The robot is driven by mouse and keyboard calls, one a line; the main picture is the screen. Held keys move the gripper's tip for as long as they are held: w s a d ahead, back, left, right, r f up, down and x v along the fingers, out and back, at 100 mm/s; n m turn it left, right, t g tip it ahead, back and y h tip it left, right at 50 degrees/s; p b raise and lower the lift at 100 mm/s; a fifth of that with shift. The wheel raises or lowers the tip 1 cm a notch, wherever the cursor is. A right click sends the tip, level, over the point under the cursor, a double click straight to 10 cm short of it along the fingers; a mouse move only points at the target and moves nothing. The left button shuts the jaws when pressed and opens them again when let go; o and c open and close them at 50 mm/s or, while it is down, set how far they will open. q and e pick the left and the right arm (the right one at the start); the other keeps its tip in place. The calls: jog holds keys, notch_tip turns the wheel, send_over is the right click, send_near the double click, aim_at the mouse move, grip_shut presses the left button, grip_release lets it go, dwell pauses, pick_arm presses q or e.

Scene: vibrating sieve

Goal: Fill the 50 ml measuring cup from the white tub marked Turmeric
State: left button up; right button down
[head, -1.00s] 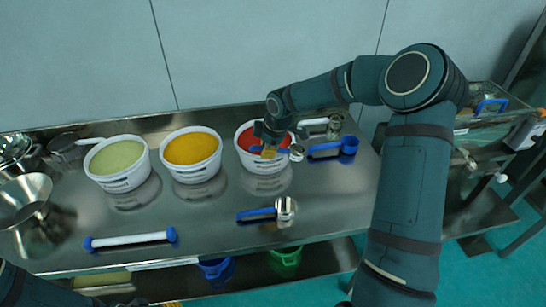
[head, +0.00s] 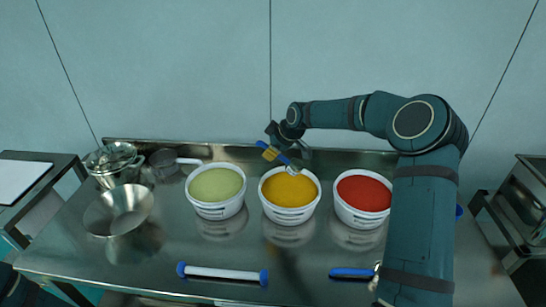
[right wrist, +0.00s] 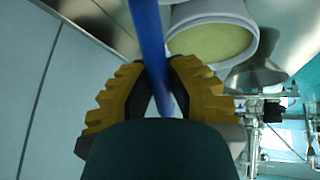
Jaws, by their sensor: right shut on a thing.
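My right gripper (head: 271,152) is shut on the blue handle of a small metal measuring cup (head: 293,168). The cup is over the back part of the white tub with yellow-orange powder (head: 289,215); whether it touches the powder I cannot tell. The tub's label is too small to read. In the right wrist view the blue handle (right wrist: 149,45) runs between the yellow-padded fingers (right wrist: 160,95), and the cup's bowl is not visible there. The cup's size marking is not readable. My left gripper is out of view.
A tub of pale green powder (head: 216,211) stands to the left and a tub of red powder (head: 362,216) to the right, beside my right arm. A blue-and-white rod (head: 222,273) and another blue handle (head: 352,272) lie in front. Metal bowls (head: 119,210) stand at the left.

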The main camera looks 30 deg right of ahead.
jog(key=shift+w+a, duration=0.15)
jog(key=shift+w, duration=0.15)
jog(key=shift+s+f+b, duration=0.15)
jog(key=shift+f+b, duration=0.45)
jog(key=shift+f, duration=0.2)
notch_tip(320, 180, down, 11)
jog(key=s+d+b, duration=0.2)
jog(key=d+b, duration=0.1)
jog(key=b, duration=0.3)
jog(key=shift+s+f, duration=0.2)
jog(key=shift+s, duration=0.15)
dwell(0.8)
